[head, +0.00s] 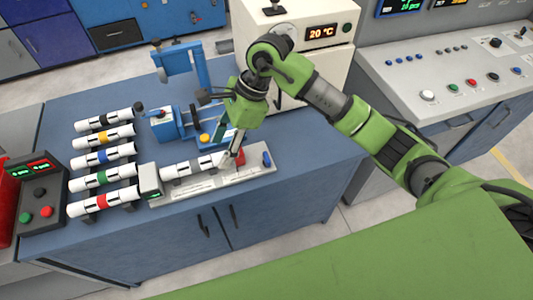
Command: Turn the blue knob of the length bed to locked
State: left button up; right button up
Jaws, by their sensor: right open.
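The length bed (213,184) is a long pale grey fixture at the front edge of the blue bench. A white pipe with a grey band (190,167) lies along it. Its blue knob (267,159) stands at the right end; I cannot tell its setting at this size. My right gripper (231,147) points down over the bed, left of the knob and apart from it. It is open, and its fingers partly hide a red block (240,158) near the pipe's right end. My left gripper is not in view.
Several white pipes with coloured bands lie on a rack (122,195) at the left. A blue clamp device (180,124) stands behind the bed, and a white box reading 20 °C (322,63) behind the right arm. A button box (38,200) is at far left.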

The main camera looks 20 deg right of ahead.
aim_at(267, 157)
jog(key=w+d+h, duration=0.3)
jog(key=d+h, duration=0.2)
jog(key=d, duration=0.7)
notch_tip(267, 157, down, 12)
jog(key=p, duration=0.3)
jog(key=shift+s+r, duration=0.15)
jog(key=shift+f+p, duration=0.3)
jog(key=shift+f, duration=0.3)
jog(key=c, duration=1.1)
